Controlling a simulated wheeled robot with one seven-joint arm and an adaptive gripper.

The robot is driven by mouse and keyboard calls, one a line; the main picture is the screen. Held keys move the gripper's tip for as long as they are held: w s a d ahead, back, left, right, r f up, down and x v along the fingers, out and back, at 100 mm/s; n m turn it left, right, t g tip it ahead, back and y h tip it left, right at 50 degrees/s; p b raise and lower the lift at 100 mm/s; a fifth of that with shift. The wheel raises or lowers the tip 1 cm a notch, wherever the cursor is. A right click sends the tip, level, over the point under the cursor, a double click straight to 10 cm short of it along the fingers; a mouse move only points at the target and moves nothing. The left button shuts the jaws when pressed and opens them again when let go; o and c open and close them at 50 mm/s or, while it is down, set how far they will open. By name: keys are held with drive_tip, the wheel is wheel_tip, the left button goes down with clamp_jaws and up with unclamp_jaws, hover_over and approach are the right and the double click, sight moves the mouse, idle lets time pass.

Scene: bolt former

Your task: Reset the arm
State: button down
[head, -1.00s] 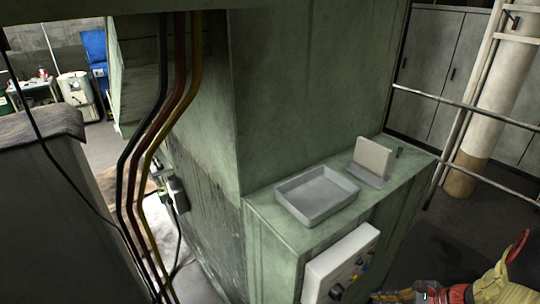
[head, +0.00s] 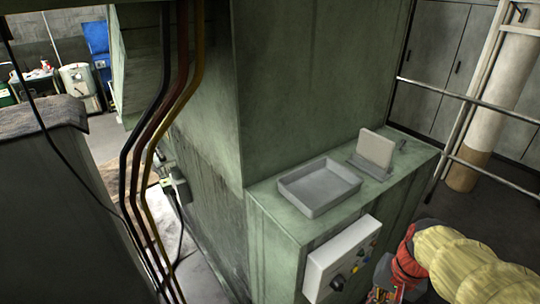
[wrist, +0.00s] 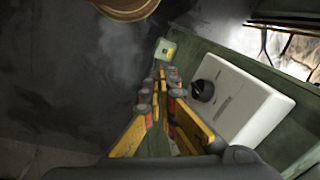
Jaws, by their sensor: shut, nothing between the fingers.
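My gripper (wrist: 160,80) shows in the wrist view with its yellow and red fingers together and nothing between them. It points along the side of the green machine, beside the white control box (wrist: 240,108) with a black knob (wrist: 203,90). In the head view my arm, in a yellow and red cover, is at the lower right, in front of the machine and to the right of the control box (head: 342,258). The gripper's tips are not clear there.
The green machine's ledge (head: 265,192) holds a shallow grey tray (head: 320,187) and a small upright plate on a stand (head: 376,150). Metal railings (head: 470,100) and a pillar (head: 492,110) stand at the right. Dark floor shows between the ledge and the railings.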

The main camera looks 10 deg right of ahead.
drive_tip(key=w+a+r+n+t+h, duration=0.1)
drive_tip(key=a+r+n+t, duration=0.3)
drive_tip(key=a+r+n, duration=0.4)
drive_tip(key=a+r, duration=0.4)
drive_tip(key=a, duration=0.2)
drive_tip(key=shift+w+r, duration=0.15)
drive_tip(key=shift+r, duration=0.15)
